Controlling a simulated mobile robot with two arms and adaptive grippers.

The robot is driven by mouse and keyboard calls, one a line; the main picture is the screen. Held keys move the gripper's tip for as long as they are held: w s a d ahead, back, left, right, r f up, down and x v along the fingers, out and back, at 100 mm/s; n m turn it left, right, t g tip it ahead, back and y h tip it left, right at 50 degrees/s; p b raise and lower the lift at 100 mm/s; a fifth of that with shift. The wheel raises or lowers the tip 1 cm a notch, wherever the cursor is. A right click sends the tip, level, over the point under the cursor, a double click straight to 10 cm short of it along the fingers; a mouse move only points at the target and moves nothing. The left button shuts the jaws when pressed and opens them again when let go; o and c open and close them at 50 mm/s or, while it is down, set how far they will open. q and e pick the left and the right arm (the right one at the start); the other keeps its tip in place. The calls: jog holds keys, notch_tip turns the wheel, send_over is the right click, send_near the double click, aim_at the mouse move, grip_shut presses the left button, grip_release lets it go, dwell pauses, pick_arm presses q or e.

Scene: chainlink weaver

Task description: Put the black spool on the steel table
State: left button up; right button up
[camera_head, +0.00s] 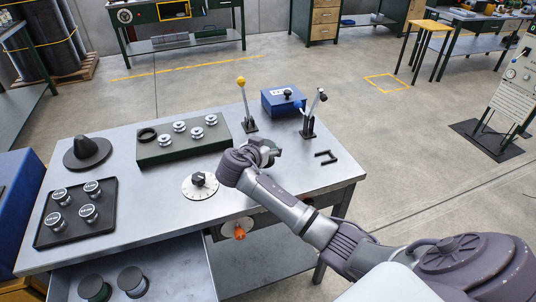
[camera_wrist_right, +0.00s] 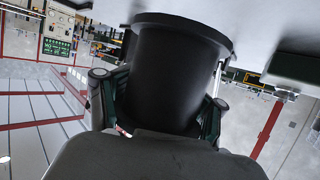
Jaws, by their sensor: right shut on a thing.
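The spool's wide rim is at the top of that view, close to a pale grey surface. I cannot tell whether it touches. In the head view the gripper and wrist mostly hide the held spool. My left gripper is not in view.
The table holds a dark green block with silver spools (camera_head: 184,146), a black cone (camera_head: 87,152), a black tray (camera_head: 75,235), a dial (camera_head: 200,185), levers (camera_head: 308,122) and a blue box (camera_head: 284,101). An open drawer (camera_head: 175,270) holds two dark-topped spools. Bare tabletop lies front centre.

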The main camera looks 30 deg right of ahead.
notch_tip(320, 180, down, 3)
jog(key=shift+r+p, duration=0.1)
jog(key=shift+p, duration=0.4)
jog(key=shift+f, duration=0.6)
jog(key=shift+f, duration=0.1)
jog(key=o, duration=1.7)
jog(key=shift+o, duration=0.2)
